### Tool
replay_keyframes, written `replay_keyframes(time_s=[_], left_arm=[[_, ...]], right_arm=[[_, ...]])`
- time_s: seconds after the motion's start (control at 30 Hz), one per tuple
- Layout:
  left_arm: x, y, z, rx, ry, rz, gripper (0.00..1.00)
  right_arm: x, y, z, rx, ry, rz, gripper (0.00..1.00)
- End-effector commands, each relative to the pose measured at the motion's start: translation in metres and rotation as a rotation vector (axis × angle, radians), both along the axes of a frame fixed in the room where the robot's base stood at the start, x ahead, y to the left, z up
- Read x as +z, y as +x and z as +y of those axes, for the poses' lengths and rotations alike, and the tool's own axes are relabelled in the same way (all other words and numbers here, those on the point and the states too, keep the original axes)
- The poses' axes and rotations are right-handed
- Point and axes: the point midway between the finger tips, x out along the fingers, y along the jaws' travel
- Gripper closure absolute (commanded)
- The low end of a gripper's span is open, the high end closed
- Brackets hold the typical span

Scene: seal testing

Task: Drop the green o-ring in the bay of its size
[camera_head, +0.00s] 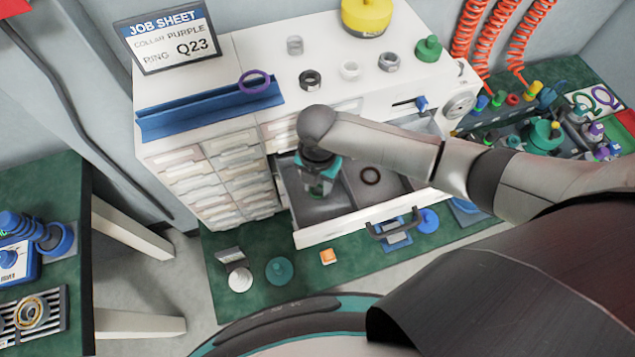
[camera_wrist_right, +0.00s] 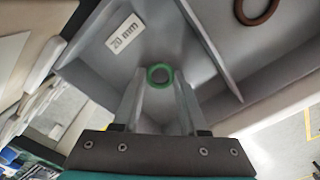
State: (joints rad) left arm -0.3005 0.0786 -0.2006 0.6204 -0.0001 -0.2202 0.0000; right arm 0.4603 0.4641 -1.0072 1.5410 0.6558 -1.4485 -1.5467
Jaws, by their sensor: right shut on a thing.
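My right gripper (camera_head: 318,186) points down into the left bay of the open drawer (camera_head: 318,238). In the right wrist view the gripper (camera_wrist_right: 158,82) is shut on the green o-ring (camera_wrist_right: 158,74), held at its fingertips. The bay under it carries a "20 mm" label (camera_wrist_right: 126,33) and shows a grey floor. My left gripper is out of view.
The white cabinet (camera_head: 320,40) holds several collars on top, a blue rail (camera_head: 205,108) with a purple ring (camera_head: 254,81), and a job sheet (camera_head: 167,40). A green mat (camera_head: 345,285) with loose parts lies below the drawer. A cluttered green bench (camera_head: 560,75) stands at right.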

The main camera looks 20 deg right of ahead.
Motion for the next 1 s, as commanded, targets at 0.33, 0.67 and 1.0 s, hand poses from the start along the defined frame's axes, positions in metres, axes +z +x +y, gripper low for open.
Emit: replay_keyframes(time_s=[0.33,0.67,1.0], left_arm=[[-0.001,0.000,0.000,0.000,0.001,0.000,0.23],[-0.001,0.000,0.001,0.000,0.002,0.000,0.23],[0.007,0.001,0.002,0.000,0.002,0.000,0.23]], right_arm=[[-0.003,0.000,0.001,0.001,0.001,0.000,0.40],[-0.003,-0.001,0.001,0.002,0.003,0.001,0.28],[0.021,0.001,0.000,0.001,0.002,-0.002,0.28]])
